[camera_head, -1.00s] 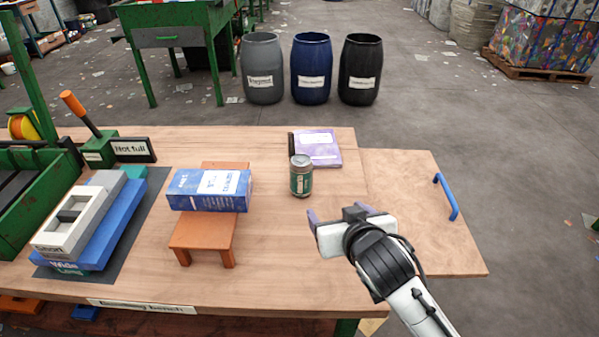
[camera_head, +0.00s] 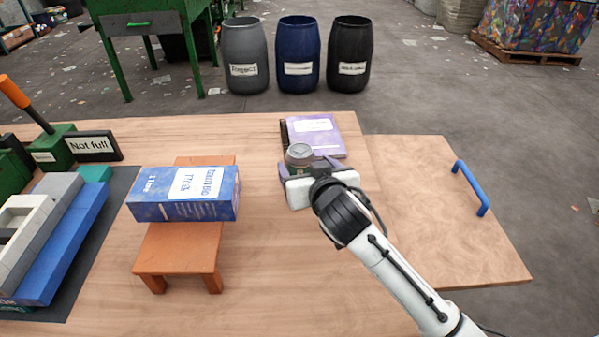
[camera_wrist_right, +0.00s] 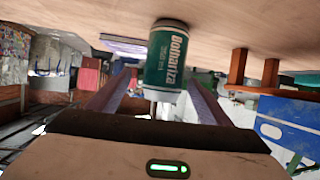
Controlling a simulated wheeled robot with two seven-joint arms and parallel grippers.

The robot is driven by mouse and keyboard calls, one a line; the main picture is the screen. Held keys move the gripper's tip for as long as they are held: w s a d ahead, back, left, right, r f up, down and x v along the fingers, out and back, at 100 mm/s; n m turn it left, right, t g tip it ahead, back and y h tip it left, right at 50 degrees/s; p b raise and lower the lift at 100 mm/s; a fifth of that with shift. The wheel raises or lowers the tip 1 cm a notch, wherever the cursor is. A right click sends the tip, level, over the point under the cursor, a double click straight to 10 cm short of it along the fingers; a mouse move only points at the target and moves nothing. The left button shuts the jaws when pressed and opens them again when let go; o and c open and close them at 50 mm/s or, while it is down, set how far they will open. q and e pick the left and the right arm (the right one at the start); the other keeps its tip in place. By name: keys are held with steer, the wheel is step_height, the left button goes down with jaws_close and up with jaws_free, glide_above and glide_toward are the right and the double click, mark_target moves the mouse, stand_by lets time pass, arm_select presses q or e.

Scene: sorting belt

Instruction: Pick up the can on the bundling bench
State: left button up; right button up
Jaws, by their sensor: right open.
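The green can with a grey top (camera_head: 299,154) stands on the wooden bundling bench (camera_head: 270,260), right of the orange stand. In the head view, my right gripper (camera_head: 305,168) is at the can, covering most of its body. In the right wrist view, the can (camera_wrist_right: 167,55) shows its green label between the two open fingers of the right gripper (camera_wrist_right: 155,95). The picture there is upside down, with the bench along the top. I cannot tell whether either finger touches the can. My left gripper is in no view.
A purple book (camera_head: 315,135) lies just behind the can. A blue box (camera_head: 185,194) rests on the orange stand (camera_head: 178,250) to the left. A board with a blue handle (camera_head: 470,188) lies at the right. Stacked boxes (camera_head: 60,235) are far left.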

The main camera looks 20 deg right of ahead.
steer(key=x, duration=0.6)
steer(key=shift+w+a+r, duration=0.2)
steer(key=shift+w+a, duration=0.1)
steer(key=shift+w, duration=0.15)
steer(key=c, duration=1.1)
